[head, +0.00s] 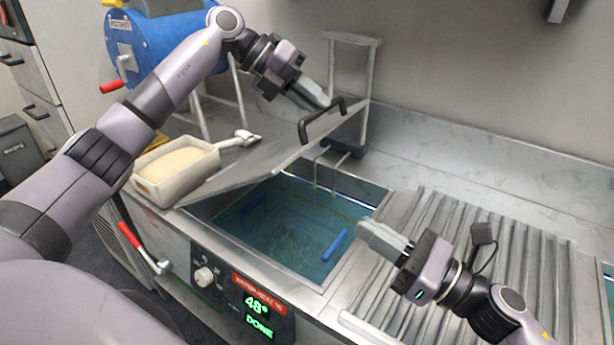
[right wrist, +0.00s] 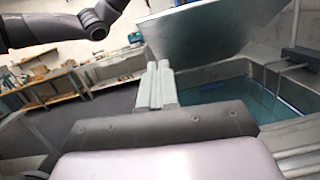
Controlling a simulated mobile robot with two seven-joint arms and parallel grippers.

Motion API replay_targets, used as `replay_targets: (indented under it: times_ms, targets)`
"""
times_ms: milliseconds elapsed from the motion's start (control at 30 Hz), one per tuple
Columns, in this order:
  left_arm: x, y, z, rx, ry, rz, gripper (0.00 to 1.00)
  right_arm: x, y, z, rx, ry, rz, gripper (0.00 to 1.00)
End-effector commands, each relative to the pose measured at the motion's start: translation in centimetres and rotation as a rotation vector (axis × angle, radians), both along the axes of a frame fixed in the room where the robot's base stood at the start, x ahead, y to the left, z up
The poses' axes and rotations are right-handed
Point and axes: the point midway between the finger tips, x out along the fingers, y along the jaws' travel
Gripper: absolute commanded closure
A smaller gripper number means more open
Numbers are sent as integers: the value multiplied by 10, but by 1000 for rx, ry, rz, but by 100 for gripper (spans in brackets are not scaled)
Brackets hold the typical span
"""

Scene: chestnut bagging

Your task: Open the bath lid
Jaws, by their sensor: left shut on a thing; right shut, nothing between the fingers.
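The bath lid (head: 262,158) is a flat metal sheet, tilted up with its far-right side raised and its left edge low. It has a black bar handle (head: 304,128). My left gripper (head: 328,104) is shut on the handle at the raised side. Under the lid the bath (head: 285,228) shows blue water with blue bars in it. My right gripper (head: 368,236) is shut and empty over the bath's right rim. In the right wrist view its fingertips (right wrist: 158,68) are together, with the lid's underside (right wrist: 205,35) beyond them.
A tub of pale grains (head: 175,168) with a scoop stands left of the lid, close to its low edge. A ribbed metal rack (head: 470,265) lies right of the bath. A metal frame (head: 362,90) stands behind. The front panel (head: 245,295) reads 48° and DONE.

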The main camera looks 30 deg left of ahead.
Motion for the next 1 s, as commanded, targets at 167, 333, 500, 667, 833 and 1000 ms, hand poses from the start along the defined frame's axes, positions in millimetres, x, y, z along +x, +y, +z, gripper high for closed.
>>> replay_targets:
  times_ms: [167, 333, 500, 667, 833, 1000]
  targets:
    - [0, 0, 0, 0, -1, 1, 100, 5, 1, 0, -36, -86, 18, 100]
    - [0, 0, 0, -1, -1, 0, 100, 5, 14, 2, -39, -100, 22, 100]
    - [0, 0, 0, -1, -1, 0, 100, 6, 42, 7, -38, -97, 22, 100]
    - [0, 0, 0, -1, -1, 0, 100, 7, 71, 11, -38, -96, 22, 100]
    - [0, 0, 0, -1, -2, 1, 100, 8, 98, 16, -38, -95, 21, 100]
    - [0, 0, 0, -1, -2, 1, 100, 8, 113, 35, -39, -100, 21, 100]
